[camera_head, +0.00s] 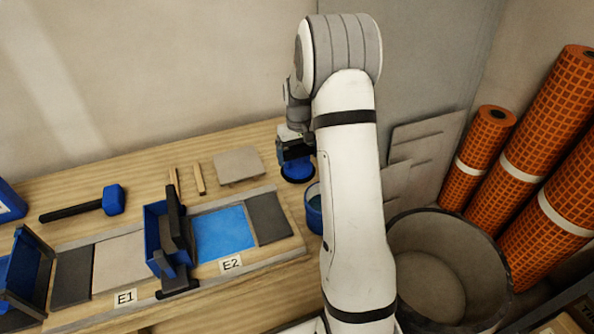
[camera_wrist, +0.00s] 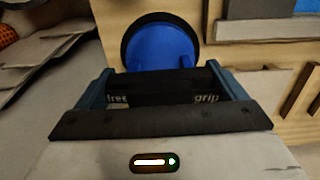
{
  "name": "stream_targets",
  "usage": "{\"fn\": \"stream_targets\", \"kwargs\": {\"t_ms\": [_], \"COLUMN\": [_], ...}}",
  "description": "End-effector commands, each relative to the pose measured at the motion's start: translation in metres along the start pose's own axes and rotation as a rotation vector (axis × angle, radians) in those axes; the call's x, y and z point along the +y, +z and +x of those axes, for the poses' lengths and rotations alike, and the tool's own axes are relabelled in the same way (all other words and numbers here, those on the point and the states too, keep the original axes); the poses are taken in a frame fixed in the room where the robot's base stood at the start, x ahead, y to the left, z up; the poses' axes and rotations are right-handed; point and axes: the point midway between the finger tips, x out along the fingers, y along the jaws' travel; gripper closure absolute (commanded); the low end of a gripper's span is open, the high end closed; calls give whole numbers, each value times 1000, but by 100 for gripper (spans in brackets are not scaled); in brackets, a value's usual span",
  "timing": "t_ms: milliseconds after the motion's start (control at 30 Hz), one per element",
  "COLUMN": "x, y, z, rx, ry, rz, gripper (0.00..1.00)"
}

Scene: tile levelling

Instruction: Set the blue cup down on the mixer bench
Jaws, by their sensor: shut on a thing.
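My gripper (camera_head: 295,158) is over the back right part of the wooden bench (camera_head: 240,148), shut on the blue cup (camera_head: 298,172). In the wrist view the cup shows as a round blue shape with a dark rim (camera_wrist: 158,48), just past my gripper's fingers (camera_wrist: 160,85). Whether the cup's base touches the wood cannot be told. I cannot tell from the views whether this is the mixer bench.
A blue container (camera_head: 314,208) stands close by, partly hidden by my arm. Tile bays E1 and E2, a blue tile (camera_head: 223,233), a blue-headed mallet (camera_head: 112,200) and a grey tile (camera_head: 238,166) lie left. A large bin (camera_head: 445,225) and orange rolls (camera_head: 478,155) stand right.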

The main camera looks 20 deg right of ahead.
Motion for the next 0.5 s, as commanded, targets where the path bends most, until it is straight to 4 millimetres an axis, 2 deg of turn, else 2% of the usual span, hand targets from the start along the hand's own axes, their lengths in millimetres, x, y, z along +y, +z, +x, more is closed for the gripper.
{"fn": "stream_targets", "kwargs": {"t_ms": [167,400,500], "x": [0,0,0], "y": [-1,0,-1], "z": [13,45,47], "rx": [2,1,3], "ry": [0,0,1], "rz": [1,1,1], "gripper": [36,36,36]}}
